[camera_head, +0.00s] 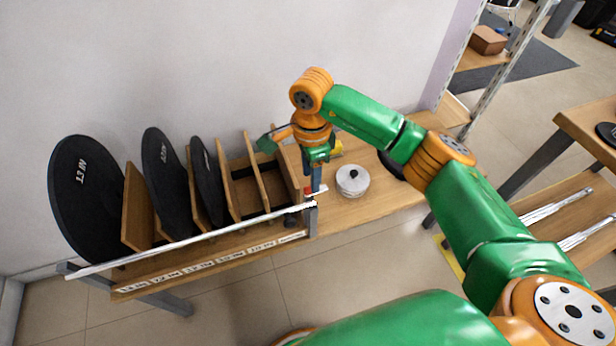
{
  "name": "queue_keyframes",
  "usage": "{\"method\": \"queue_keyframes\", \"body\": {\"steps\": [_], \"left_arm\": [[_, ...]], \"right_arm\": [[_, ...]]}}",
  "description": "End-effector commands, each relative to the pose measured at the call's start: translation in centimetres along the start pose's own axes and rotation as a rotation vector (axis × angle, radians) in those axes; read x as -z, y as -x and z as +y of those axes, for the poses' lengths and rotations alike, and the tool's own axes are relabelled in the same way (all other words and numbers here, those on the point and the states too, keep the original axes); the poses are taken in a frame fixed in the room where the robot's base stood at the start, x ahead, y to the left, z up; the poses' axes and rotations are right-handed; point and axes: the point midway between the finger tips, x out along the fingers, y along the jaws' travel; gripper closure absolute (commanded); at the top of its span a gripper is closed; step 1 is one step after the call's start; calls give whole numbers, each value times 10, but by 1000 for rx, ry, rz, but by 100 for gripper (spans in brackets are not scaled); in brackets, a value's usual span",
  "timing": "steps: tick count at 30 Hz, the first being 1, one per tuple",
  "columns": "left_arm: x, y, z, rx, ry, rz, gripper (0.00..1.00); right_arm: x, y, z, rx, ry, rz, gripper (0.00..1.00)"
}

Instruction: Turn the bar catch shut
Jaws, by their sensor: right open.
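A long silver bar (190,239) runs across the front of a wooden rack of black discs, from the lower left up to a grey post (312,221) at the rack's right end. The bar's right end lies at the top of this post. A small red and white part shows there, too small to make out clearly. My right gripper (315,185) points down just above the bar's right end, its fingers open. I cannot tell whether they touch the bar or the post. My left gripper is not in view.
Black discs (85,198) stand upright between wooden dividers (139,205). A wall rises behind. A wooden shelf unit (590,125) stands at the right; tiled floor lies between.

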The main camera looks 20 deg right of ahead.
Motion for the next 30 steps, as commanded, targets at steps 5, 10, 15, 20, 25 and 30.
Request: {"method": "queue_keyframes", "body": {"steps": [5, 10, 15, 20, 25, 30], "left_arm": [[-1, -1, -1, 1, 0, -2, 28], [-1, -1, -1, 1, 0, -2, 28], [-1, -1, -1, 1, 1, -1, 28], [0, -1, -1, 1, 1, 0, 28], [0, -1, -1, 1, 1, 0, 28], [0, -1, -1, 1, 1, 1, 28]], "right_arm": [[-1, -27, 0, -2, -1, -3, 55], [-1, -32, 0, 0, -1, -4, 55], [-1, -32, 0, 0, -1, -5, 71], [-1, -32, 0, 0, -2, -5, 100], [-1, -32, 0, -1, -3, -5, 100], [-1, -32, 0, -1, -27, -5, 100]]}}
